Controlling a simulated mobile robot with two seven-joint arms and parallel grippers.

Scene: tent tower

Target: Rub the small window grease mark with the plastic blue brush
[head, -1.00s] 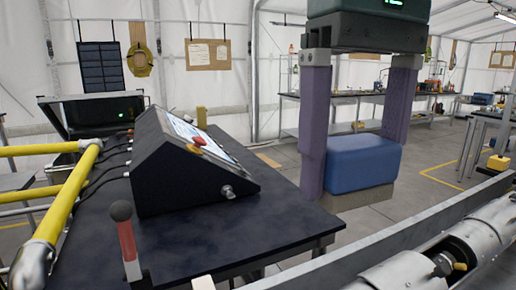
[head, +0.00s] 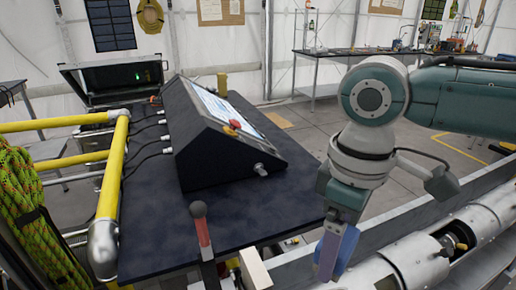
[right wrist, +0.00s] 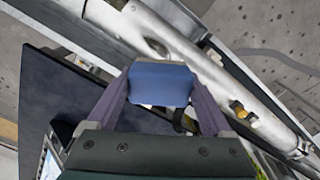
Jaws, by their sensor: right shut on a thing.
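My right gripper (head: 335,255) points down near the front right corner of the dark table. Its purple fingers are shut on the plastic blue brush (right wrist: 160,84). The right wrist view shows the brush's blue block between the two fingers (right wrist: 160,100), with a pale strip under its near edge. The brush is held above the trough with the silvery cylinder (right wrist: 165,40); I cannot tell whether it touches anything. In the head view the brush is mostly hidden by the fingers. I cannot make out the small window or its grease mark. My left gripper is not in view.
A black sloped console (head: 215,140) stands on the dark table (head: 160,225). A red-handled lever (head: 202,235) rises at the table's front. Yellow pipes (head: 112,170) and a coiled green rope (head: 30,205) are at the left. The metal cylinder (head: 415,262) lies in a trough at the right.

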